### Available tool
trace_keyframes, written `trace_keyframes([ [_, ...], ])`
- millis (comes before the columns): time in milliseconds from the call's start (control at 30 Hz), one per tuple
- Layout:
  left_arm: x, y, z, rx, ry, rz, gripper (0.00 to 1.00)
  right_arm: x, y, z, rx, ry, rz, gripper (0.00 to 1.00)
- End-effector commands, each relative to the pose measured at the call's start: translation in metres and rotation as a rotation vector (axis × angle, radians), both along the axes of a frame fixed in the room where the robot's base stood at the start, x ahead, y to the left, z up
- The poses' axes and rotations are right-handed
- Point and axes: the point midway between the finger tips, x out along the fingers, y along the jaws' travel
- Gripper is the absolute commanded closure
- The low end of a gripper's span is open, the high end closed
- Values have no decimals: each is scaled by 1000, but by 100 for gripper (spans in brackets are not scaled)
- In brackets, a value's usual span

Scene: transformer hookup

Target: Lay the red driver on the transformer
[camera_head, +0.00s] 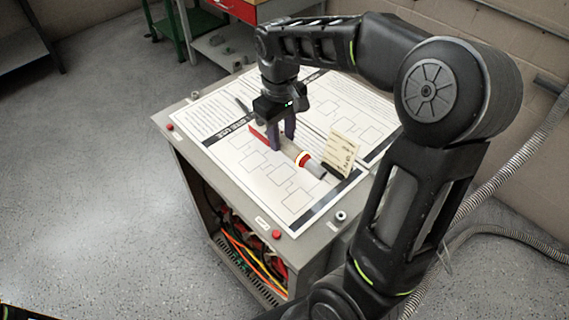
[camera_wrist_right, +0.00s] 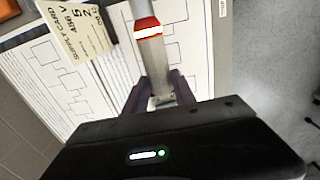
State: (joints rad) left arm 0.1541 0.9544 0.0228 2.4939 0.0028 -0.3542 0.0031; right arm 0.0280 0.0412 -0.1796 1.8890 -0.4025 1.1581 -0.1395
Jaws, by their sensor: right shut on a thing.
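The red driver (camera_head: 313,167), a grey cylinder with a red band and a white ring, is over the printed sheets on top of the grey transformer cabinet (camera_head: 180,148). My right gripper (camera_head: 284,138) points down and is shut on it. The driver's grey body and red band (camera_wrist_right: 147,28) show in the right wrist view, running down between the fingers (camera_wrist_right: 158,95). I cannot tell whether the driver touches the sheet. A red strip (camera_head: 259,138) shows just left of the fingers; whether it belongs to the driver is unclear. My left gripper is not in view.
A cream supply card (camera_head: 342,150) stands in a dark holder right of the driver; it also shows in the wrist view (camera_wrist_right: 75,35). The cabinet's open front shows coloured wires (camera_head: 250,255). The sheet's front-left area is clear.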

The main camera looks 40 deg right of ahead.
Motion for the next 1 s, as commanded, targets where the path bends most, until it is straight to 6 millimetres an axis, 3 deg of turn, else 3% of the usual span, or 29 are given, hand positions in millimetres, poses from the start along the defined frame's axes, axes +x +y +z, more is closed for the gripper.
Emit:
trace_keyframes([
  [200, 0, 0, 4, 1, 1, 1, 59, 0, 0, -31, 0, 0, 1, 100],
  [600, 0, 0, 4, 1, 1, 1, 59, 0, 0, -38, 0, -1, 0, 100],
  [1000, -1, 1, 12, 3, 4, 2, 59, 0, 0, -81, 0, -2, 0, 100],
])
